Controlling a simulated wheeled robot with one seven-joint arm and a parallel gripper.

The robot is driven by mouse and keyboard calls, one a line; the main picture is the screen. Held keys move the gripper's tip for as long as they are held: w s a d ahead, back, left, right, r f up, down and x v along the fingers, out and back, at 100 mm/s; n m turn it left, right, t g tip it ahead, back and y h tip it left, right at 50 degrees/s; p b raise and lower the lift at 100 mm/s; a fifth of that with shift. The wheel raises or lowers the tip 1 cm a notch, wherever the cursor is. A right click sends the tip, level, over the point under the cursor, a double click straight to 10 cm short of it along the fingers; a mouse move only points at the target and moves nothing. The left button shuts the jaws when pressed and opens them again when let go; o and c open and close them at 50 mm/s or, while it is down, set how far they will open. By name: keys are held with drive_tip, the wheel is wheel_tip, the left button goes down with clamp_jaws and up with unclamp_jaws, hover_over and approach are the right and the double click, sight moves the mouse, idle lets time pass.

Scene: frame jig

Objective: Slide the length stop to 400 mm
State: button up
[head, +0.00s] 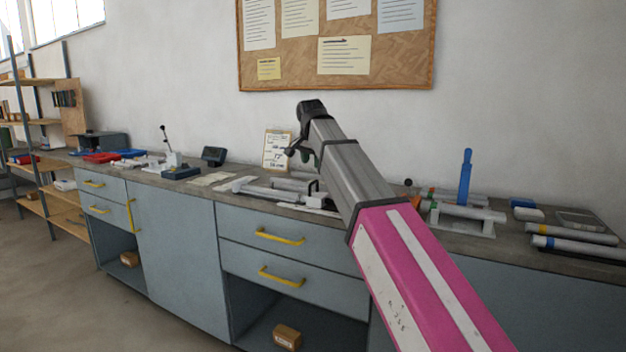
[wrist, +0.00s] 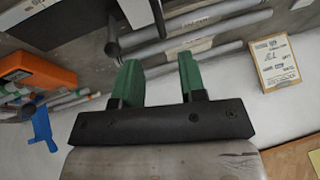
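My gripper (head: 300,150) hangs above the bench in front of the wall. In the wrist view its two green fingers (wrist: 157,72) stand apart with nothing between them. Below it in the head view is a jig with grey tubes (head: 278,192) and a dark upright bracket (head: 314,189), possibly the length stop. The wrist view shows the grey tubes (wrist: 215,32) beyond the fingertips and a dark post (wrist: 112,38) by the left finger. No contact with the fingers is clear. The scale marks are too small to read, and my arm hides part of the jig.
A written card (head: 277,149) stands behind the jig. A blue upright piece (head: 465,176) and more tubes (head: 580,246) lie to the right. An orange block (wrist: 36,70) shows in the wrist view. A small lever press (head: 172,156) stands left on the bench (head: 215,185).

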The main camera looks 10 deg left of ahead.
sight(313, 183)
drive_tip(key=x, duration=0.8)
drive_tip(key=shift+w+f, duration=0.1)
drive_tip(key=shift+f, duration=0.2)
clamp_jaws()
